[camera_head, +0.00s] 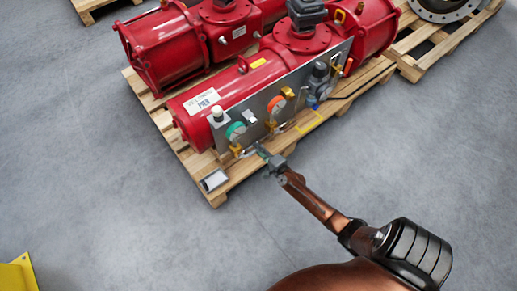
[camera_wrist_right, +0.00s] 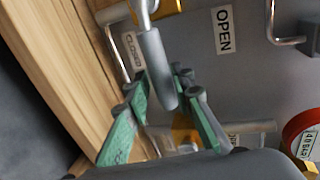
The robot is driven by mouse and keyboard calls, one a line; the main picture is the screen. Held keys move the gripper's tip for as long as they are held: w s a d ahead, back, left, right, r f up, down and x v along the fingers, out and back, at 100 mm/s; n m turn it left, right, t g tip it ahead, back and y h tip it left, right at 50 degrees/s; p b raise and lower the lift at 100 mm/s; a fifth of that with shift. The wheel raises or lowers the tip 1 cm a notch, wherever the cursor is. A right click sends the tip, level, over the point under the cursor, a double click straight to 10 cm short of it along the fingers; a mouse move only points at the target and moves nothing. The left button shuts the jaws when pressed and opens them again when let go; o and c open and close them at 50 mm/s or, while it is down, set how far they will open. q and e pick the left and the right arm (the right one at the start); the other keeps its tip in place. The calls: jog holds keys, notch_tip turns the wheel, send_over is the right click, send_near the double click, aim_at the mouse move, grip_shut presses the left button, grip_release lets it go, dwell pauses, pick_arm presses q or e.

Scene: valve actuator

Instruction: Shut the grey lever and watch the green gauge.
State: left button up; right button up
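The grey lever (camera_wrist_right: 157,70) shows in the right wrist view as a rounded handle hanging from the panel. My right gripper (camera_wrist_right: 163,82) has its green fingers on either side of the lever, apart, with the handle's end between them; whether they touch it is hard to tell. In the head view my right gripper (camera_head: 266,156) is at the panel's lower left, below the green gauge (camera_head: 236,131). The green gauge's reading is too small to make out. The lever is not clear in the head view. My left gripper is in neither view.
The grey panel (camera_head: 258,112) bears an orange gauge (camera_head: 276,104) and OPEN (camera_wrist_right: 223,30) and CLOSED (camera_wrist_right: 131,52) labels. Red actuator cylinders (camera_head: 165,48) lie on a wooden pallet (camera_head: 216,196). A yellow object (camera_head: 17,274) stands lower left. The floor in front is clear.

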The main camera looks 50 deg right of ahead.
jog(key=shift+o, duration=1)
jog(key=shift+s, duration=0.1)
jog(key=v, duration=1.1)
jog(key=shift+s+r, duration=0.15)
jog(key=shift+s, duration=0.2)
